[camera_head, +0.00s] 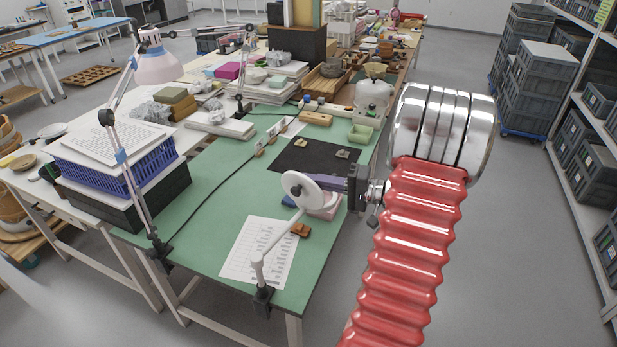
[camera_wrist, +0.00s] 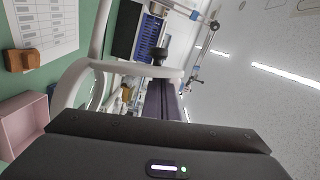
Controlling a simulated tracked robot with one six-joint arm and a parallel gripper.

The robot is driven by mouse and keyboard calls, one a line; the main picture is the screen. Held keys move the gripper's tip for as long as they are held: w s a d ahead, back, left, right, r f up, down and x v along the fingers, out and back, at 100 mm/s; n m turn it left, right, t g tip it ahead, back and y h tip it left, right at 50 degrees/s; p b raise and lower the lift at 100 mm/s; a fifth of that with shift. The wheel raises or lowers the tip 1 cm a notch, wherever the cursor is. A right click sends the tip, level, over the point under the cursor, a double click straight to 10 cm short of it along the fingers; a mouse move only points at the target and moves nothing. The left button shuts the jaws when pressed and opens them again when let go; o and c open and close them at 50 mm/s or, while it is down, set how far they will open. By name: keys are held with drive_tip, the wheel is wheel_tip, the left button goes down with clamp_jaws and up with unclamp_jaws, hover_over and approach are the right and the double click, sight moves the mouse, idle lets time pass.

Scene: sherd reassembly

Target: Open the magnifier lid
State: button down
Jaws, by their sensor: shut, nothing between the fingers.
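The magnifier (camera_head: 302,192) has a round white head on a white jointed arm, clamped to the front edge of the green-topped table. Its face shows as a pale disc, tilted towards the left; I cannot make out a separate lid edge. In the wrist view the white magnifier (camera_wrist: 139,70) crosses in front of the fingers, with a dark knob (camera_wrist: 160,53) just beyond. My gripper (camera_head: 318,182) is just right of the head, its purple fingers together and empty. The fingers show in the wrist view (camera_wrist: 162,84) close to the white part; I cannot tell whether they touch it.
A pink tray (camera_wrist: 22,122) lies below the gripper, near a brown block (camera_head: 300,230) and a printed sheet (camera_head: 245,258). A black mat (camera_head: 295,160) with sherds lies behind. A lamp (camera_head: 157,66) and blue crate (camera_head: 105,170) stand at left.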

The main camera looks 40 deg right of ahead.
drive_tip(key=shift+a, duration=0.25)
drive_tip(key=shift+s+a, duration=0.1)
idle(0.3)
drive_tip(key=s+d+r, duration=0.1)
drive_tip(key=s+d, duration=0.7)
drive_tip(key=shift+d+r, duration=0.15)
drive_tip(key=shift+r, duration=0.15)
idle(0.4)
idle(0.6)
